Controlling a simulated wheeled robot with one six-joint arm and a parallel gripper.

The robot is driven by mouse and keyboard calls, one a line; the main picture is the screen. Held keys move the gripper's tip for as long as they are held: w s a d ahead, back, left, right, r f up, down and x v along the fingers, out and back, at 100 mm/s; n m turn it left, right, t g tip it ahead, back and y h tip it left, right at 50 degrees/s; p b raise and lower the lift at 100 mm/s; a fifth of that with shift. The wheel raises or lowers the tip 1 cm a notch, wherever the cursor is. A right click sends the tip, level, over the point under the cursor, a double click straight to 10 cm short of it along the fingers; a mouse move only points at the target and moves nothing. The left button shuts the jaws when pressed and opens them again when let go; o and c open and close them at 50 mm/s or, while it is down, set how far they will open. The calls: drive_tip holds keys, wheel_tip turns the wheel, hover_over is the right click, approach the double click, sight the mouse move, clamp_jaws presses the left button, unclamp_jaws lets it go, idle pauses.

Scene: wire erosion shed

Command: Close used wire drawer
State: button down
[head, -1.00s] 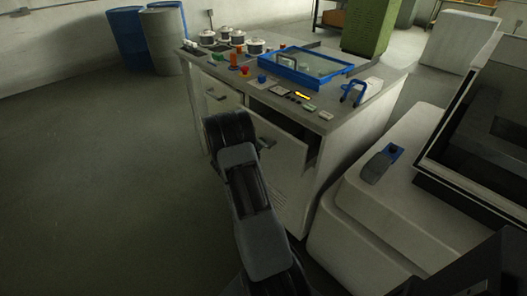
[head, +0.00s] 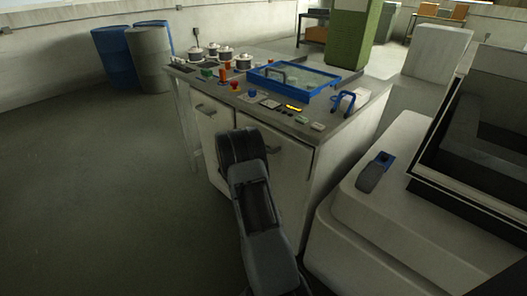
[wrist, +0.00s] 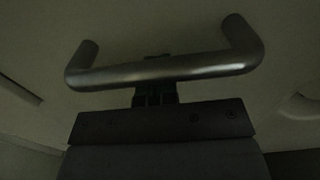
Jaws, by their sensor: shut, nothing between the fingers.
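The used wire drawer (head: 295,163) seems to be the right-hand pale front of the cabinet, partly hidden behind my arm in the head view. It sits about flush with the cabinet; a small remaining gap cannot be ruled out. Its grey bar handle (wrist: 165,70) spans the wrist view, with the pale drawer face behind it. My gripper (wrist: 155,95) is shut and empty, its fingertips just below the middle of the bar and pointing at the drawer face. I cannot tell whether they touch it. In the head view my gripper is hidden behind my arm.
A second front with a handle (head: 206,108) is to the left. The cabinet top (head: 215,80) carries pots, buttons and a blue-framed tray (head: 262,85). A large pale machine (head: 375,225) stands close on the right. The floor at left is clear.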

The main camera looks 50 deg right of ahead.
drive_tip(key=shift+d+r, duration=0.2)
drive_tip(key=shift+r, duration=0.1)
drive_tip(key=a, duration=1.4)
drive_tip(key=shift+a+f, duration=0.2)
drive_tip(key=shift+f, duration=0.1)
